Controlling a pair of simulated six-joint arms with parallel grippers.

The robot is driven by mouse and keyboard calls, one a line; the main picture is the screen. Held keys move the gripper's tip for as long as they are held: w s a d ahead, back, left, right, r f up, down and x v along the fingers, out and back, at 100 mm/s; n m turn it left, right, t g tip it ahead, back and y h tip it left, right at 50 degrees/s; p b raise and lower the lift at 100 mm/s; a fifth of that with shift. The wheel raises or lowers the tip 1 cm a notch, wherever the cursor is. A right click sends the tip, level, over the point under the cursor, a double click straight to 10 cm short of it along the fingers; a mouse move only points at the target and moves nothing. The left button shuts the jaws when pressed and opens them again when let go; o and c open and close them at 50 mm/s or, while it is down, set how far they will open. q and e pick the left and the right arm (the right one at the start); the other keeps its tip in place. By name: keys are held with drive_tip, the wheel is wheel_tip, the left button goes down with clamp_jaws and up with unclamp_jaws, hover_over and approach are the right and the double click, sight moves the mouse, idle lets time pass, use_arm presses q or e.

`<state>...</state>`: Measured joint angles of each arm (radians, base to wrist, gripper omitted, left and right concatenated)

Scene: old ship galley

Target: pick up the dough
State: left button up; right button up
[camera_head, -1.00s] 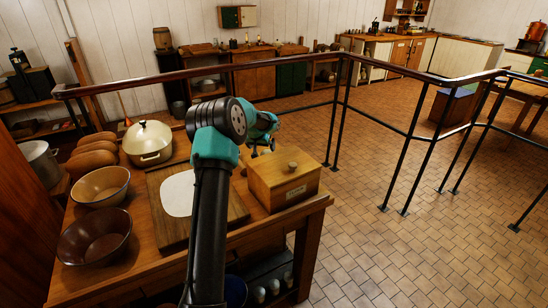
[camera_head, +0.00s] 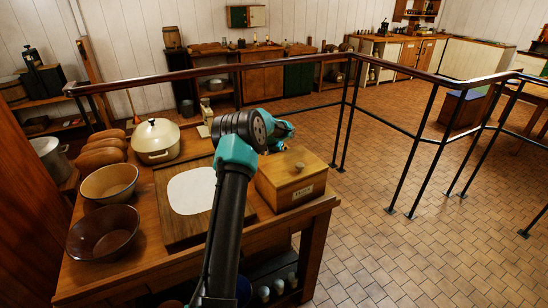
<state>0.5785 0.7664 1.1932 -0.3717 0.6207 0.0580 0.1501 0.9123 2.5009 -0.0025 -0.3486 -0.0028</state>
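The dough (camera_head: 190,191) is a flat, pale, rounded sheet lying on a wooden board (camera_head: 170,234) on the table. My arm, which I take to be the left, rises from the bottom edge just right of the dough and overlaps the board's right part. Its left gripper (camera_head: 284,131) is above the back of the wooden box, right of and beyond the dough, and not touching the dough. The wrist mostly hides its fingers, so I cannot see whether it is open. My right gripper is not in view.
A lidded wooden box (camera_head: 291,178) stands right of the board. A cream lidded pot (camera_head: 156,141), two bowls (camera_head: 108,182) (camera_head: 103,233) and several loaves (camera_head: 100,150) stand to the left. A railing (camera_head: 300,61) runs behind the table.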

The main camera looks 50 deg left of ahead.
use_arm(q)
drive_tip(key=shift+w+a+f, duration=0.1)
drive_tip(key=shift+w+f, duration=0.1)
drive_tip(key=shift+f, duration=0.35)
drive_tip(key=c, duration=1.1)
drive_tip(key=shift+o, duration=0.2)
drive_tip(key=shift+r, duration=0.1)
wheel_tip(320, 180, up, 10)
drive_tip(key=shift+f, duration=0.1)
